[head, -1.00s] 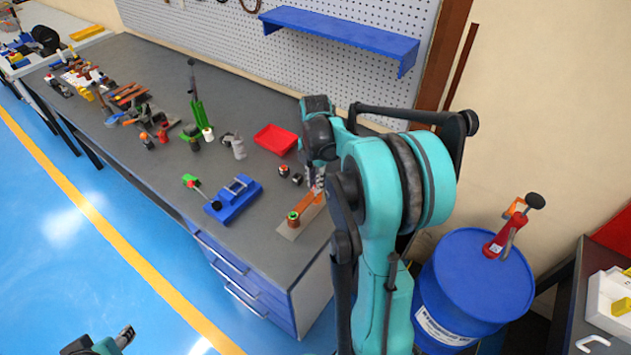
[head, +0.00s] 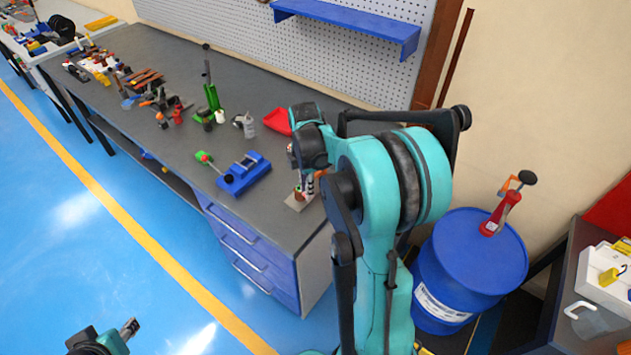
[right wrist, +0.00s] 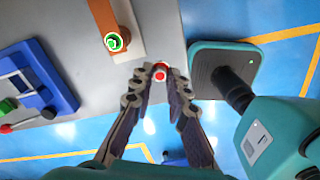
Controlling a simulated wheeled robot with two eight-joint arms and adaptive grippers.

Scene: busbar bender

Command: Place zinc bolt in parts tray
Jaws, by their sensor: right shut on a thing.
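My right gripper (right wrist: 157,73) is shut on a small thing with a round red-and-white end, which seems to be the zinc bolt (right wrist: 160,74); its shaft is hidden. In the right wrist view it is just off the edge of a pale board. In the head view my right arm hides most of the gripper and the bolt. A shallow red tray (head: 277,122), likely the parts tray, lies on the bench behind my right gripper, partly covered by the arm. My left gripper (head: 128,328) is low at the lower left, away from the bench; its jaw opening is unclear.
The pale board (right wrist: 130,53) carries an orange strip (right wrist: 103,17) and a green-topped piece (right wrist: 115,42). A blue vise-like fixture (head: 243,173) is to its left. Several tools crowd the bench's far left. A blue drum (head: 470,255) stands right of my arm.

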